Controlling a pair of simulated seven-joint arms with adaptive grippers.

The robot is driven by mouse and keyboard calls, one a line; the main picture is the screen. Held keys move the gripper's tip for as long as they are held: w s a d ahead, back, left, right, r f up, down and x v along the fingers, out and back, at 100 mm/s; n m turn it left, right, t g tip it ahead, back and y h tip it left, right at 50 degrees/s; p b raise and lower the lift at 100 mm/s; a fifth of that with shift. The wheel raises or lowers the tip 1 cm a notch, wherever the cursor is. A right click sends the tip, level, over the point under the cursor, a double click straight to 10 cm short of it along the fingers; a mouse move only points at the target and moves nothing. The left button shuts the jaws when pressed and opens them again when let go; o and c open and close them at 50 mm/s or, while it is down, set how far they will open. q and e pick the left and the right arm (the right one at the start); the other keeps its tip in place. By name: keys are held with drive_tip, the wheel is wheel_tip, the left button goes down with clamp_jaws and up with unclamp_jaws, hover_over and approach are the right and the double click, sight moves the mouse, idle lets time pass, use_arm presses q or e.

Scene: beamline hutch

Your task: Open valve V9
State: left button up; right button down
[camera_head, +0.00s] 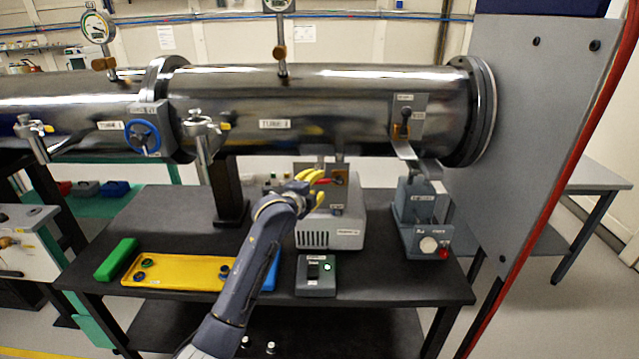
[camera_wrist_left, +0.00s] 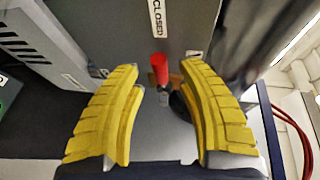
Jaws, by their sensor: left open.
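A valve with a red lever handle (camera_head: 322,181) sits on a small grey plate (camera_head: 338,198) above the pump box; its tag is too small to read as V9. In the left wrist view the red handle (camera_wrist_left: 159,68) stands in front of a grey panel, below a label reading CLOSED (camera_wrist_left: 157,18). My left gripper (camera_head: 318,187) is open beside this handle. In the wrist view its yellow fingers (camera_wrist_left: 165,88) are spread with the handle between and slightly beyond their tips; contact cannot be told. My right gripper is out of view.
Below the steel pipe (camera_head: 340,100) stands the pump box (camera_head: 328,232) on the black bench (camera_head: 390,287). A blue handwheel (camera_head: 142,137) and another small valve (camera_head: 402,130) are on the pipe. A switch box (camera_head: 316,276) and yellow tray (camera_head: 190,264) lie near my arm.

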use_arm(q)
drive_tip(key=shift+x, duration=1.2)
clamp_jaws()
